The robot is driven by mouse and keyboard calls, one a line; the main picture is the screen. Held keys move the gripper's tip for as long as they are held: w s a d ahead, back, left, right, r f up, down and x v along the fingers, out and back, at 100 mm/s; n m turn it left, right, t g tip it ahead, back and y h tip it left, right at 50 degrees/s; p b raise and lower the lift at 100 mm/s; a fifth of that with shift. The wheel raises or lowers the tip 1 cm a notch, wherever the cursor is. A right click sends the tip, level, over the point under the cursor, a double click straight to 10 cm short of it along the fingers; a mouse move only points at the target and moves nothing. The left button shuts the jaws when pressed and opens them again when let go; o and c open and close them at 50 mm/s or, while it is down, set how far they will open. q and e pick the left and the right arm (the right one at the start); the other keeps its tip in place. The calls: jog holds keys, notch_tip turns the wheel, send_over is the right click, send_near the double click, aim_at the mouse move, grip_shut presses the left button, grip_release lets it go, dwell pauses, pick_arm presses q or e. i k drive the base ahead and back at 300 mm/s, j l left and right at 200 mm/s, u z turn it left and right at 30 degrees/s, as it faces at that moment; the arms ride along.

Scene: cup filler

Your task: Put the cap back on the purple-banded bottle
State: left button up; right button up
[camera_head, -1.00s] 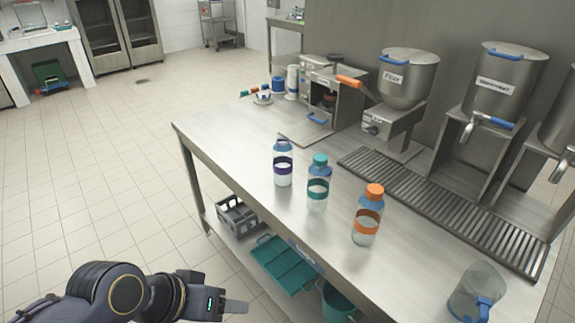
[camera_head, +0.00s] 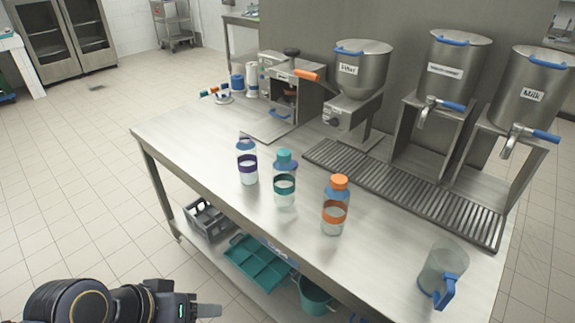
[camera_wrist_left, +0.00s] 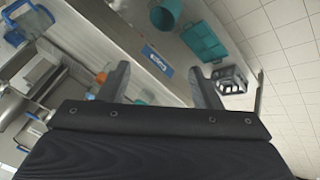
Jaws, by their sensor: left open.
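The purple-banded bottle (camera_head: 247,168) stands upright on the steel table, leftmost of three bottles. No cap shows on its top. A small purplish edge (camera_head: 294,164) shows behind the teal-capped bottle (camera_head: 285,186); most of it is hidden, so I cannot tell whether it is the cap. The orange-capped bottle (camera_head: 335,208) stands to the right. My left gripper (camera_head: 208,311) is low at the bottom of the head view, in front of the table and apart from the bottles. In the left wrist view its fingers (camera_wrist_left: 159,72) are apart with nothing between them. My right gripper is not in view.
A clear jug (camera_head: 442,270) with a blue handle stands at the table's right front. Dispensers and a drip grate (camera_head: 400,190) line the back. A grey crate (camera_head: 208,221) and teal tray (camera_head: 262,262) sit on the lower shelf. The table's left front is clear.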

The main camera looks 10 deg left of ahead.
aim_at(246, 149)
jog(key=i+j, duration=0.1)
jog(key=j, duration=0.3)
jog(key=i+j, duration=0.15)
jog(key=j, duration=0.25)
jog(key=i+j, duration=0.1)
jog(key=j, duration=0.25)
jog(key=i+j+z, duration=0.1)
jog(key=j, duration=0.3)
jog(key=i+j, duration=0.15)
jog(key=j, duration=0.25)
jog(key=z, duration=1.45)
jog(key=i+j, duration=0.35)
jog(key=i, duration=0.1)
